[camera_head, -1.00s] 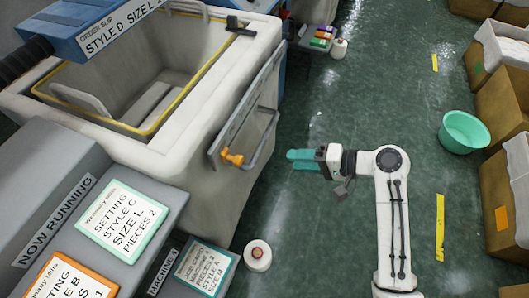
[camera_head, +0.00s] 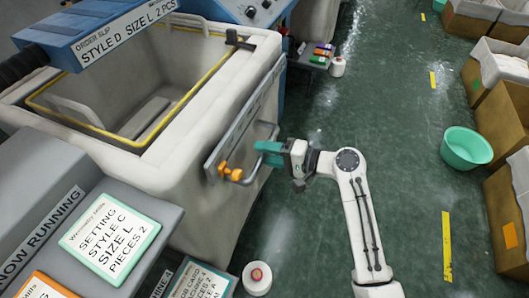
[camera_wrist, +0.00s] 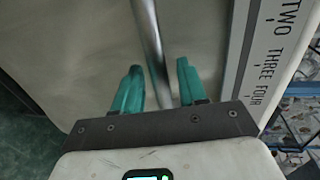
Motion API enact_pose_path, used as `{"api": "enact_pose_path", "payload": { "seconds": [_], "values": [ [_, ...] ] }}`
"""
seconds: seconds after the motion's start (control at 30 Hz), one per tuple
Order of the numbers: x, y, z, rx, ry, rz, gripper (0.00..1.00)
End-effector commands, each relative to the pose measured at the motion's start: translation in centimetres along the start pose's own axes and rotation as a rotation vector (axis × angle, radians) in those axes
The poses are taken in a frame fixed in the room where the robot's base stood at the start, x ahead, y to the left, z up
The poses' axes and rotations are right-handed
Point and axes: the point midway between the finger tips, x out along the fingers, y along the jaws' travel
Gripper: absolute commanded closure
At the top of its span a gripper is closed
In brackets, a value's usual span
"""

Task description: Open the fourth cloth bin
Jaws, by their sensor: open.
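A large off-white bin (camera_head: 170,165) with a yellow inner rim stands at the left. Its right side carries a grey strip (camera_head: 240,125); in the wrist view the strip (camera_wrist: 262,60) reads TWO, THREE, FOUR. A grey metal bar handle (camera_head: 262,168) and an orange piece (camera_head: 231,173) are on that side. My gripper (camera_head: 266,152) has teal fingers and is at the handle. In the wrist view my gripper (camera_wrist: 157,88) is open, with the metal bar (camera_wrist: 150,45) running between its fingers. I cannot tell whether they touch it.
A grey cabinet (camera_head: 165,225) with order cards is at the lower left, and a white spool (camera_head: 257,278) stands on the floor beside it. A mint tub (camera_head: 466,147) and cardboard boxes (camera_head: 505,205) line the right. The green floor between is mostly clear.

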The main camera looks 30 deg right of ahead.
Motion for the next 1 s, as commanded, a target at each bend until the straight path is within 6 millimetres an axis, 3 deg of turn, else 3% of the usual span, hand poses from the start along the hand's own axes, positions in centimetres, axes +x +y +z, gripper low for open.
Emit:
{"api": "enact_pose_path", "payload": {
  "seconds": [0.37, 0.8, 1.0],
  "values": [
    [0.7, 0.02, 0.05, 0.0, -0.001, 0.0, 0.58],
    [0.67, 0.03, 0.05, 0.0, -0.001, 0.001, 0.99],
    [0.66, 0.06, 0.05, 0.0, -0.001, 0.001, 1.0]
  ]
}}
